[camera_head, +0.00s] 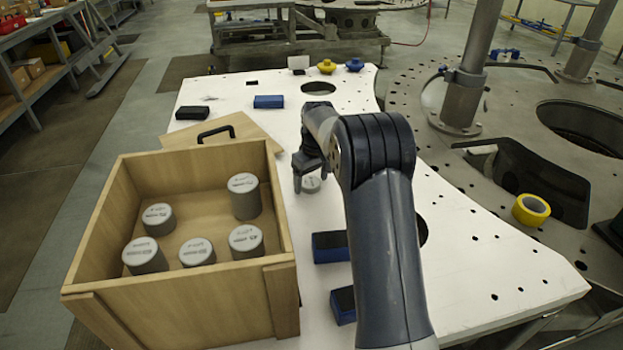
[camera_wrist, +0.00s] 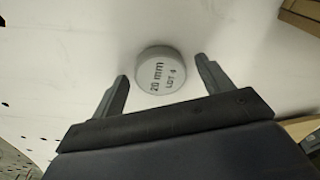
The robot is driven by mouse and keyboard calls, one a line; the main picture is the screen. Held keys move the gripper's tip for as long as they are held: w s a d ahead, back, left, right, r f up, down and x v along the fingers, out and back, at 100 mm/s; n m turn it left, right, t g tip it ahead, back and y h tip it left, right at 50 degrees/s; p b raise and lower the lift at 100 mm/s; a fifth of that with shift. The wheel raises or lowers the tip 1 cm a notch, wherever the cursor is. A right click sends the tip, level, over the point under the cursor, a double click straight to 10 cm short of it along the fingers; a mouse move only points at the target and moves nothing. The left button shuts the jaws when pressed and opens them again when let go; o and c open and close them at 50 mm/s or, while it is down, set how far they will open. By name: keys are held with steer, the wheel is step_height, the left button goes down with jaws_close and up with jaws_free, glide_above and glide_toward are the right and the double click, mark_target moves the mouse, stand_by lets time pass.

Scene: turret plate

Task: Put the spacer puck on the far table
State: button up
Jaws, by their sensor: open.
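A grey spacer puck (camera_head: 311,184) lies on the white table (camera_head: 470,265), just right of the wooden box. In the wrist view the puck (camera_wrist: 160,72) reads "20 mm LOT 4" and sits between and slightly beyond the fingertips. My gripper (camera_head: 310,182) is open with its fingers pointing down at the puck; in the wrist view a gap shows between each finger and the puck. I cannot tell which table is the far table; a grey metal workbench (camera_head: 250,32) stands at the back.
A wooden box (camera_head: 200,310) holds several grey pucks; its lid (camera_head: 255,130) lies behind it. Blue blocks (camera_head: 328,247) lie near my arm. A black block (camera_head: 192,112) and a blue block (camera_head: 268,101) lie farther back. Yellow tape (camera_head: 530,209) rests on the perforated metal plate at right.

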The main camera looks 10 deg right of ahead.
mark_target(315, 186)
steer(key=shift+r, duration=0.1)
step_height(315, 186, up, 12)
steer(key=s, duration=0.1)
steer(key=shift+s+d+b, duration=0.15)
steer(key=shift+d+b, duration=0.15)
